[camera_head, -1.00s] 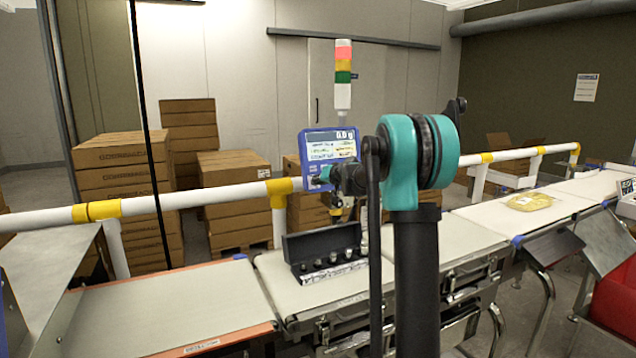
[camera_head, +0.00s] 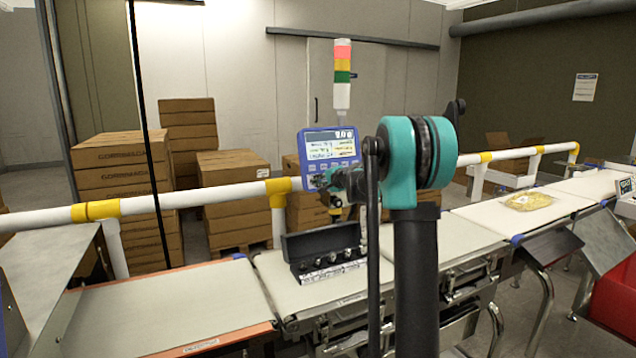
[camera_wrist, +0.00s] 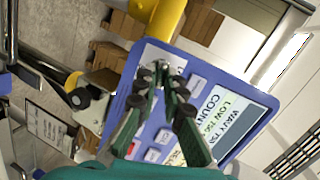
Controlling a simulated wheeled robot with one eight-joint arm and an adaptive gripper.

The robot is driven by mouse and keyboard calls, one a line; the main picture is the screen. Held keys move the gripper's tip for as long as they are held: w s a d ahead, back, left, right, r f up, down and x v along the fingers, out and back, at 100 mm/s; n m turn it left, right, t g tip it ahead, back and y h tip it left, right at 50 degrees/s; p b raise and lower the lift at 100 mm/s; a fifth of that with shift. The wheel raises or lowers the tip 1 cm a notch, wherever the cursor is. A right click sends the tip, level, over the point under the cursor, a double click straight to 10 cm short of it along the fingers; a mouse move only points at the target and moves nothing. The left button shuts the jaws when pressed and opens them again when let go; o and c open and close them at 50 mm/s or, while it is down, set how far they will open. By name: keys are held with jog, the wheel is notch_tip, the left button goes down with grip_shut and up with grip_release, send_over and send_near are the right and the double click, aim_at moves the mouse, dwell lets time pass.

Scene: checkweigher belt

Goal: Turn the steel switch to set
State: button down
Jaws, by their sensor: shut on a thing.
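The blue control box (camera_head: 330,147) with its lit display stands behind the belt, and its face fills the middle of the wrist view (camera_wrist: 233,82). The steel switch sits on a pale plate (camera_wrist: 158,54) at one end of the box face, beside a row of buttons. My gripper (camera_wrist: 163,74) is shut on the switch, its dark green fingers converging on it. The fingertips hide most of the switch, so I cannot tell exactly where it points. In the head view my gripper (camera_head: 322,181) is at the lower left of the box, partly behind my arm.
A white and yellow rail (camera_head: 230,193) runs just behind the belt. An open black case of weights (camera_head: 322,252) stands on the belt below the box. A signal tower (camera_head: 343,75) rises above it. Cardboard boxes (camera_head: 120,175) are stacked behind. A yellow packet (camera_head: 528,201) lies farther right.

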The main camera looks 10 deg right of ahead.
jog(key=shift+d+m, duration=0.1)
jog(key=shift+m, duration=1)
jog(key=c, duration=1.6)
grip_release()
jog(key=v, duration=1.2)
jog(key=shift+f, duration=0.2)
